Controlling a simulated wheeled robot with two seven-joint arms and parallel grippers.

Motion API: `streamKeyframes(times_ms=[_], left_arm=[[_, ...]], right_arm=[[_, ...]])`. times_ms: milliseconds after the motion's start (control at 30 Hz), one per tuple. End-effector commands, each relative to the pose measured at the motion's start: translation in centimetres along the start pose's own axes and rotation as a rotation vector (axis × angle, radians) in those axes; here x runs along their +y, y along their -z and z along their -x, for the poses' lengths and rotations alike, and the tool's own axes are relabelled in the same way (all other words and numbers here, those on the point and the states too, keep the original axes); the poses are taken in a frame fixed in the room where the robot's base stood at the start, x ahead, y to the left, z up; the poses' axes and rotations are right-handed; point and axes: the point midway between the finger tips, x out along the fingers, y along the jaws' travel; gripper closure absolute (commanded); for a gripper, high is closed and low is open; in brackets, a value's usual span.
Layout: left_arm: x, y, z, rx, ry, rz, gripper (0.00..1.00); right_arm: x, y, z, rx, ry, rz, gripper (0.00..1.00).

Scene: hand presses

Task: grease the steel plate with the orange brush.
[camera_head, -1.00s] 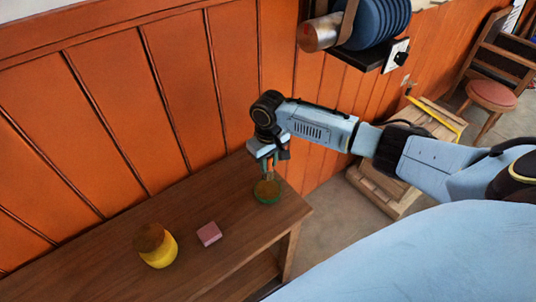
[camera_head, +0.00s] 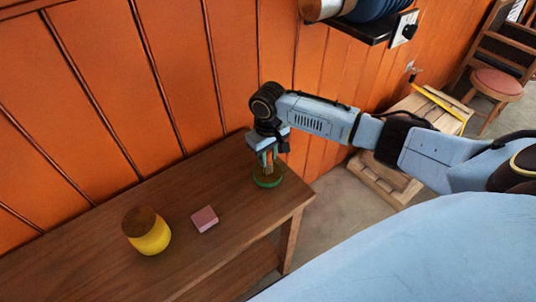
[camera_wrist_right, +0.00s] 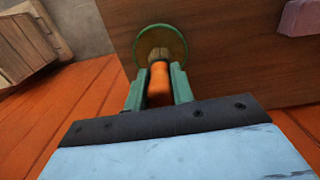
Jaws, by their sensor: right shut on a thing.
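My right gripper (camera_head: 268,163) is shut on the orange brush (camera_wrist_right: 159,82) and points down over the table's far right end. The brush's orange handle shows between the green fingers (camera_wrist_right: 157,86) in the right wrist view, with its paler head beyond. The head overlaps a round green-rimmed dish (camera_head: 267,182), which also shows in the right wrist view (camera_wrist_right: 178,40). I cannot tell whether the bristles touch its bottom. I cannot make out the steel plate in these frames. My left gripper is out of view.
The brown wooden table (camera_head: 110,265) stands against an orange panelled wall (camera_head: 190,90). A yellow jar with a brown top (camera_head: 150,238) and a pink block (camera_head: 204,219) stand on it. A wooden stand with a yellow bar (camera_head: 437,102) and a chair (camera_head: 498,85) are at the right.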

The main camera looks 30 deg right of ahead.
Motion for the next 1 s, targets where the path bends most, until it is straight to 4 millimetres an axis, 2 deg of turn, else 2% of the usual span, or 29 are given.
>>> streamKeyframes(times_ms=[1000], left_arm=[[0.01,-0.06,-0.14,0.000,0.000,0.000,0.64]], right_arm=[[0.03,0.01,-0.52,0.000,0.000,-0.001,0.99]])
